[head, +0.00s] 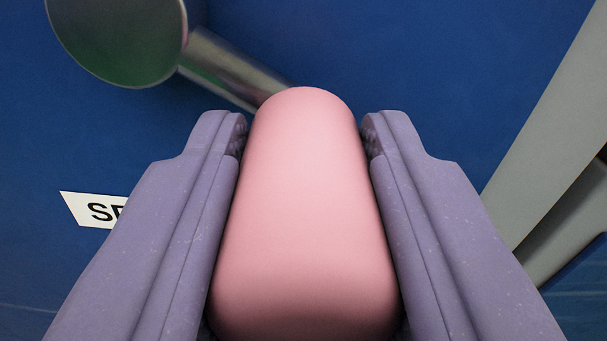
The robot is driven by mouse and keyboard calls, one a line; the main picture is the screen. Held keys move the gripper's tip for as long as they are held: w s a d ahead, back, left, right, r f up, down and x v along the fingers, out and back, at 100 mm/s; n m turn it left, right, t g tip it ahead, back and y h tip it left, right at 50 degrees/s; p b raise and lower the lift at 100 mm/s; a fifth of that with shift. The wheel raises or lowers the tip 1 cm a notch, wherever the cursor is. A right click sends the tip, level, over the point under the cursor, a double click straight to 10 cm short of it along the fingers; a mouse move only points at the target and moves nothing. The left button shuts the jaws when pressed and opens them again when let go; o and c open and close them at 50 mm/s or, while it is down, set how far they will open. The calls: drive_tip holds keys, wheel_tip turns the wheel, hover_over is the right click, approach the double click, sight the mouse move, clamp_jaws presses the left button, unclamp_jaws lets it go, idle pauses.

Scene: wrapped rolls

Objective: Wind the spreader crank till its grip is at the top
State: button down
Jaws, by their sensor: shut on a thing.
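The crank's pink grip (305,215) fills the middle of the head view, a rounded cylinder pointing toward the camera. My gripper (305,135) has its two purple fingers on either side of it and is shut on it. The crank's metal arm (235,68) runs from behind the grip up and left to a round metal hub (120,35), cut off by the top edge. In this view the grip sits below and to the right of the hub. The far end of the grip, where it meets the arm, is hidden.
A blue panel (400,50) stands behind the crank. A white label (92,210) with black letters starting with "S" is partly hidden by the left finger. A grey bar (545,110) slants along the right side, with a dark gap beside it.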

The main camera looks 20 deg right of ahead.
sight(342, 157)
drive_tip(key=r+n, duration=0.1)
drive_tip(key=n+p, duration=0.1)
drive_tip(key=n, duration=0.1)
drive_tip(key=shift+s+d+r+p, duration=0.1)
drive_tip(key=shift+d+r+p, duration=0.05)
drive_tip(key=shift+r+p, duration=0.2)
drive_tip(key=n, duration=0.1)
drive_tip(key=r+n+p, duration=0.1)
drive_tip(key=shift+d+r+n, duration=0.1)
drive_tip(key=shift+r+n, duration=0.15)
drive_tip(key=shift+n, duration=0.05)
drive_tip(key=shift+r+n, duration=0.4)
drive_tip(key=shift+n, duration=0.5)
drive_tip(key=r+n, duration=0.1)
drive_tip(key=n, duration=0.2)
drive_tip(key=shift+a+r+n, duration=0.3)
drive_tip(key=shift+r+n, duration=0.05)
drive_tip(key=shift+n, duration=0.05)
drive_tip(key=shift+w+a+r+n+b, duration=0.4)
drive_tip(key=shift+a+n+b, duration=0.55)
drive_tip(key=shift+n, duration=1.1)
drive_tip(key=shift+w+a+r+n+b, duration=0.15)
drive_tip(key=shift+a+r+n+b, duration=0.5)
drive_tip(key=shift+n+b, duration=0.95)
drive_tip(key=shift+w+a+r+n+b, duration=0.3)
drive_tip(key=shift+a+r+n+b, duration=0.4)
drive_tip(key=shift+n, duration=1.75)
drive_tip(key=shift+a+f, duration=0.15)
drive_tip(key=shift+f, duration=0.05)
